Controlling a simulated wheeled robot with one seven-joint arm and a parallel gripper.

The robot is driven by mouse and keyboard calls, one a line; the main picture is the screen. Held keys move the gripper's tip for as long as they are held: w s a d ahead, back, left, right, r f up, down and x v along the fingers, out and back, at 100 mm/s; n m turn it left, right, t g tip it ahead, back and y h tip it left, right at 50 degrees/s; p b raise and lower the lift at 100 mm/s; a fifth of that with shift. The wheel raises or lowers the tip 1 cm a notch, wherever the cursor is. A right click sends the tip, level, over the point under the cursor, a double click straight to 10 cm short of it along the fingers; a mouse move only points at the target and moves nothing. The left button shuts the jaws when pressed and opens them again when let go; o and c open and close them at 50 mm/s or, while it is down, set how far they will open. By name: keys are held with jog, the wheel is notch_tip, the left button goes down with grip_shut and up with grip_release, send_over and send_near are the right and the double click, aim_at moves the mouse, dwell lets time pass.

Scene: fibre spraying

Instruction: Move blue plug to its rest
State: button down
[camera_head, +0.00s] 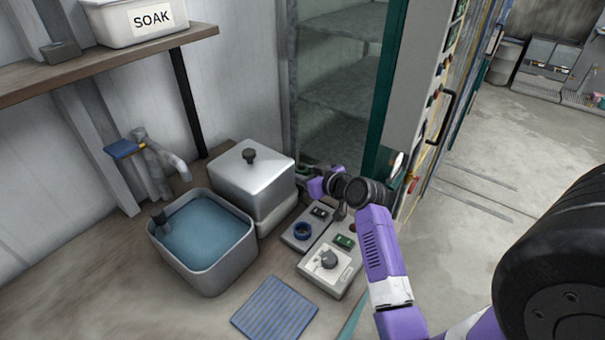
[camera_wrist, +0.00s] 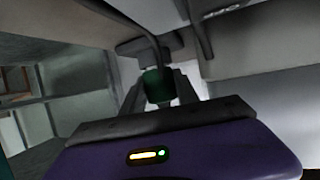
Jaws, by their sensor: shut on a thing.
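My gripper (camera_wrist: 158,95) is shut on a dark green cylindrical piece (camera_wrist: 157,86) in the wrist view. A dark curved cable or handle runs down to the top of this piece. In the head view my purple wrist is above the back of the bench, near the teal cabinet post, and hides the fingertips and what they hold.
A grey control box with a knob (camera_head: 330,262) stands beside my forearm. A lidded metal box (camera_head: 250,180) and an open tub (camera_head: 203,245) of blue liquid are to the left. A blue striped mat (camera_head: 274,308) lies in front. A shelf (camera_head: 95,68) overhangs the upper left.

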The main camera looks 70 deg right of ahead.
aim_at(306, 175)
jog(key=shift+r+p, duration=0.85)
jog(key=shift+r, duration=0.3)
jog(key=shift+f+b, duration=1.1)
jog(key=shift+f, duration=0.05)
dwell(1.1)
jog(key=c, duration=0.8)
grip_release()
jog(key=shift+c, duration=0.2)
jog(key=shift+a, duration=0.1)
jog(key=b+v, duration=0.1)
jog(key=v, duration=0.6)
jog(key=shift+s, duration=0.2)
jog(key=shift+s+r, duration=0.15)
